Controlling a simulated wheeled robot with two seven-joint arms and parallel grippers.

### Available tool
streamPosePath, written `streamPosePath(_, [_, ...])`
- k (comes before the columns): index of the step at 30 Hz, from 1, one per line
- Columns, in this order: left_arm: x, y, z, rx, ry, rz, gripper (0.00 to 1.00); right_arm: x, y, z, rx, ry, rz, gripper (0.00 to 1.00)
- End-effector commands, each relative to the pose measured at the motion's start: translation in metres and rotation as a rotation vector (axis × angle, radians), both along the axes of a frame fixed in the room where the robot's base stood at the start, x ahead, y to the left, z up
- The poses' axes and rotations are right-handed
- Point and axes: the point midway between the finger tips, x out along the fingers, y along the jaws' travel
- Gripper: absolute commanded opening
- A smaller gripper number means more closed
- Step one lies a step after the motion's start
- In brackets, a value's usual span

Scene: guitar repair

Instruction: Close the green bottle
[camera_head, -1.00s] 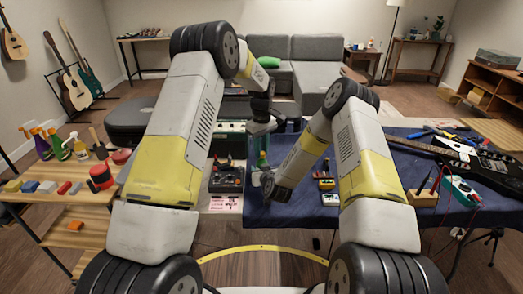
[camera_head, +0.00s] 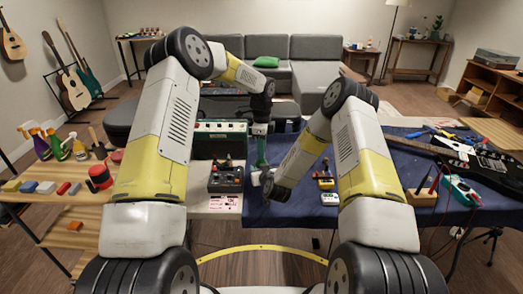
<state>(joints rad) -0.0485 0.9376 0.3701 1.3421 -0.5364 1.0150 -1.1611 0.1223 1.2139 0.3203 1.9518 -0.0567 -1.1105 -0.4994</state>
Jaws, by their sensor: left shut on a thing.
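The green bottle (camera_head: 261,150) stands upright near the left edge of the blue cloth, in the middle of the head view. My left gripper (camera_head: 260,129) points down directly over the bottle's top. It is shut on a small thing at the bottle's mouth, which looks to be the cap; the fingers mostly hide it. Whether the cap touches the bottle's neck is too small to tell. My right gripper (camera_head: 266,182) is low beside the bottle's base, at the end of the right forearm. Its fingers are too dark and small to show whether they grip the bottle.
A green amplifier (camera_head: 220,140) and a dark pedal box (camera_head: 226,178) stand left of the bottle. A yellow pedal (camera_head: 326,184) and a white one (camera_head: 330,199) lie to the right. A black guitar (camera_head: 470,160) lies farther right on the blue cloth (camera_head: 385,215).

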Motion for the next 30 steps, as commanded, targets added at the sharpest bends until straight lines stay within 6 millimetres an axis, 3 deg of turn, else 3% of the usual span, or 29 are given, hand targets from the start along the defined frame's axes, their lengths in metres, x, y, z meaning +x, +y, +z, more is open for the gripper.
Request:
streamPosePath(15, [-0.0006, 0.0016, -0.0009, -0.002, -0.002, -1.231, 0.00, -0.0005, 0.0002, -0.0003, 0.000, 0.001, 0.001, 0.00])
streamPosePath(19, [-0.0006, 0.0023, -0.0007, -0.002, -0.001, -1.456, 0.00, -0.0005, 0.0003, -0.0003, 0.000, 0.001, 0.001, 0.00])
streamPosePath(24, [-0.0005, 0.0019, -0.0003, 0.000, -0.002, -1.467, 0.00, -0.0006, 0.0003, -0.0003, 0.000, 0.001, 0.001, 0.00])
streamPosePath(25, [-0.0004, 0.0020, -0.0003, 0.000, -0.002, -1.466, 0.29, -0.0006, 0.0003, -0.0003, 0.000, 0.001, 0.001, 0.00])
streamPosePath(28, [-0.0007, 0.0019, -0.0005, 0.000, -0.001, -1.466, 0.49, -0.0006, 0.0003, -0.0003, 0.000, 0.001, 0.001, 0.00])
streamPosePath(30, [-0.0009, 0.0019, -0.0006, -0.001, -0.001, -1.465, 0.49, -0.0004, 0.0003, -0.0003, 0.000, 0.001, 0.001, 0.00])
